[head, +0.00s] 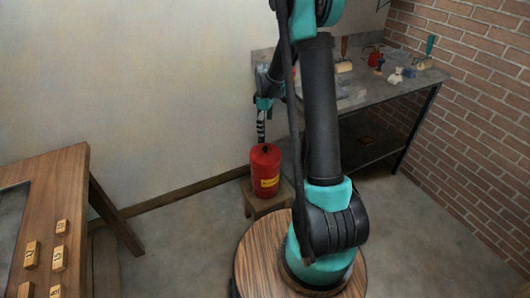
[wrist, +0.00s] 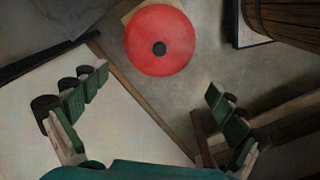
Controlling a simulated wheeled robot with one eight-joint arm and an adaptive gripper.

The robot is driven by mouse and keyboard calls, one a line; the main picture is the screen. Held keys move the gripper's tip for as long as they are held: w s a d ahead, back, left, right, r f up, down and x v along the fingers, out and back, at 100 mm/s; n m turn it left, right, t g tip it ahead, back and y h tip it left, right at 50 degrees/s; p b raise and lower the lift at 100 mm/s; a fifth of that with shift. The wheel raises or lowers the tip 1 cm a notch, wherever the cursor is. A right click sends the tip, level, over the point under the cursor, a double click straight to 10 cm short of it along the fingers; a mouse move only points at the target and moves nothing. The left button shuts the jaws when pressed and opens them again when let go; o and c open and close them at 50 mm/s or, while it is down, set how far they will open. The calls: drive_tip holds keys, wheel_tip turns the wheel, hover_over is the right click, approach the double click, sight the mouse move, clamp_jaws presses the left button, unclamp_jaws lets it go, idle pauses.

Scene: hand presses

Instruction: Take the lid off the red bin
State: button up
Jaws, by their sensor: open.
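The red bin (head: 264,175) is a red cylinder with a yellow label, upright on a small wooden stool (head: 268,205). Its round red lid (wrist: 160,38), with a dark knob (wrist: 159,48) at the centre, shows from above in the wrist view and sits on the bin. My gripper (head: 262,140) hangs above the lid in the head view, pointing down. In the wrist view my gripper (wrist: 157,100) is open and empty, its fingers spread wide. The knob lies ahead of the fingers in that view, not between them. The exact gap above the knob is hard to tell.
A wooden table (head: 75,175) with several small marked blocks stands at the left. A grey workbench (head: 375,92) with tools stands at the back right, by a brick wall (head: 480,80). The plain wall is close behind the bin. Bare floor (head: 190,240) lies left of the stool.

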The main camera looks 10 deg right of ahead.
sight(266, 147)
wheel_tip(266, 147, down, 13)
idle(0.7)
drive_tip(key=shift+c, duration=0.6)
clamp_jaws()
drive_tip(key=shift+d, duration=0.1)
